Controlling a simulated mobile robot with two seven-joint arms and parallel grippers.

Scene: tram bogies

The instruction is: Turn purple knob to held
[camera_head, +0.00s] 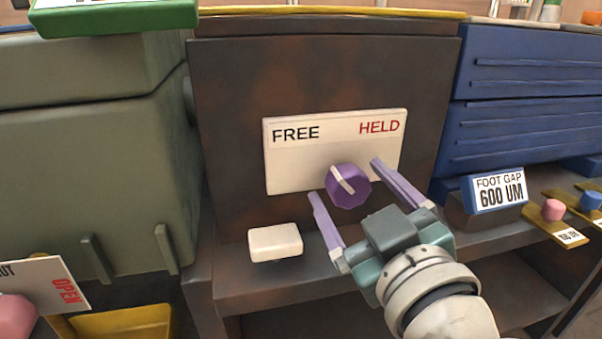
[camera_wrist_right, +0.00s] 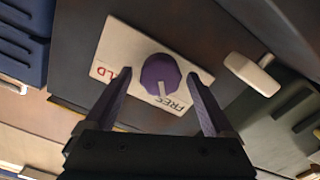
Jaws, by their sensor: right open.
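The purple knob (camera_head: 349,187) sits on a white plate (camera_head: 290,172) marked FREE at the left and HELD in red at the right. Its white pointer line slants to the upper left, toward FREE. In the right wrist view the knob (camera_wrist_right: 158,72) lies between the fingers, its pointer on the side of the FREE word. My right gripper (camera_head: 345,178) is open, with one purple finger on each side of the knob. Gaps show between fingers and knob in the wrist view, so it is not gripped. My left gripper is not in view.
A white block (camera_head: 275,242) is on the ledge below the plate, left of the gripper. A blue unit (camera_head: 520,80) with a FOOT GAP sign (camera_head: 499,191) stands right. A grey-green box (camera_head: 90,150) stands left.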

